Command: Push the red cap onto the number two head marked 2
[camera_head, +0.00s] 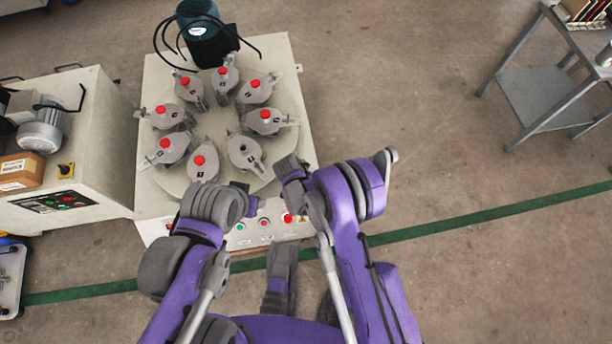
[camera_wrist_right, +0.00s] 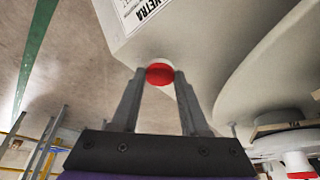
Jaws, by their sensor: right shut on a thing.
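The red cap (camera_wrist_right: 160,74) is between the fingertips of my right gripper (camera_wrist_right: 158,80) in the right wrist view. In the head view, my right gripper (camera_head: 291,168) is to the right of the turntable's near side; the cap it holds is hidden there. One grey head (camera_head: 245,153) at the near right of the ring has no red cap on top; its number is too small to read surely. The other heads around it carry red caps. My left gripper (camera_head: 240,187) is low in front of the turntable, mostly hidden by its wrist; its jaws cannot be made out.
The heads stand in a ring on a round turntable (camera_head: 222,125) on a pale machine. Its front panel has buttons, including a red one (camera_head: 288,217). A dark green motor (camera_head: 205,40) with black hoses stands behind.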

